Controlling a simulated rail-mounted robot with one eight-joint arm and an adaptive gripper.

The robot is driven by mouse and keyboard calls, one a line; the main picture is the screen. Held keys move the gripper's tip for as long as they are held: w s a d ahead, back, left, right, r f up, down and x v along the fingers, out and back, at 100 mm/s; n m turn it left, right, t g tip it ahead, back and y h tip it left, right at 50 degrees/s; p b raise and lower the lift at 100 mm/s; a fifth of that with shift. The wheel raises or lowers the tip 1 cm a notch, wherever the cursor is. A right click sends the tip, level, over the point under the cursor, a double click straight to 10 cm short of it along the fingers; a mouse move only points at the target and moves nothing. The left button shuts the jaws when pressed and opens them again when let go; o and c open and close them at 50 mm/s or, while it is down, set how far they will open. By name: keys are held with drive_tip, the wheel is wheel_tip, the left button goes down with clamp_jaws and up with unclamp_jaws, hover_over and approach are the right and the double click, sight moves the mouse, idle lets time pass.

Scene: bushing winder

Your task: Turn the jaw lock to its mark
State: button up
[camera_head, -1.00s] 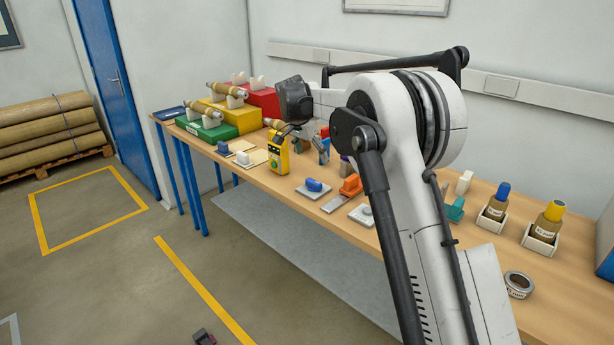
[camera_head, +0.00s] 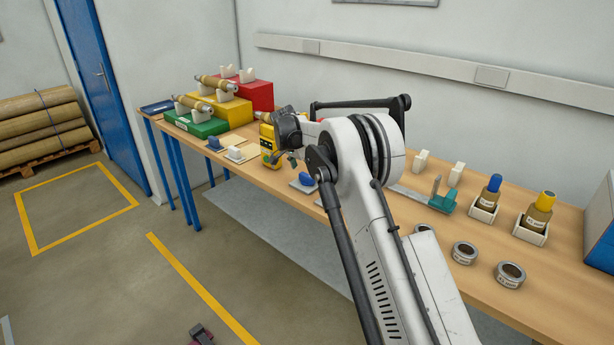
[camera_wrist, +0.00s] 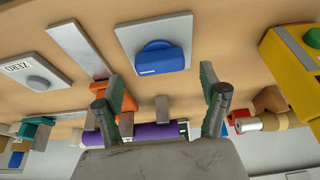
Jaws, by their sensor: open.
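A blue knob (camera_wrist: 162,58) sits on a pale square plate (camera_wrist: 128,38) at the top middle of the wrist view. In the head view the blue knob (camera_head: 307,179) is just left of my arm. It is the likely jaw lock, but no label confirms this. No mark is clear enough to make out. My gripper (camera_wrist: 162,103) is open and empty, its two fingers wide apart. In the picture the knob lies above and between the fingertips, apart from them. In the head view my gripper (camera_head: 291,157) is small and partly hidden behind my wrist.
A plate marked ZERO with a grey button (camera_wrist: 38,83), an orange block (camera_wrist: 112,98) by a metal bar, and a purple cylinder (camera_wrist: 155,132) lie close by. A yellow device (camera_wrist: 293,55) stands right in the wrist view.

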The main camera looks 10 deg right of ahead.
sight(307, 175)
drive_tip(key=shift+x, duration=1.95)
drive_tip(key=c, duration=1.2)
